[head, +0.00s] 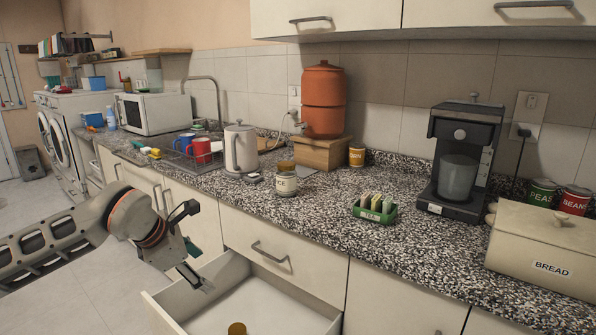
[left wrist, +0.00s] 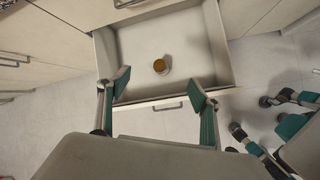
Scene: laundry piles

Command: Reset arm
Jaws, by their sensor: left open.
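My left gripper (head: 198,248) is open and empty in the head view, beside the left front of an open drawer. In the left wrist view the fingers of my left gripper (left wrist: 157,88) stand wide apart near the drawer's front edge, with nothing between them. The open drawer (head: 172,308) is white inside and also shows in the left wrist view (left wrist: 135,40). A small round yellow-brown item (head: 237,328) lies in it, apart from the fingers; it shows whole in the left wrist view (left wrist: 160,66). Teal and dark parts at the right of that view seem to be my right arm.
Floor (head: 110,290) is clear at left.

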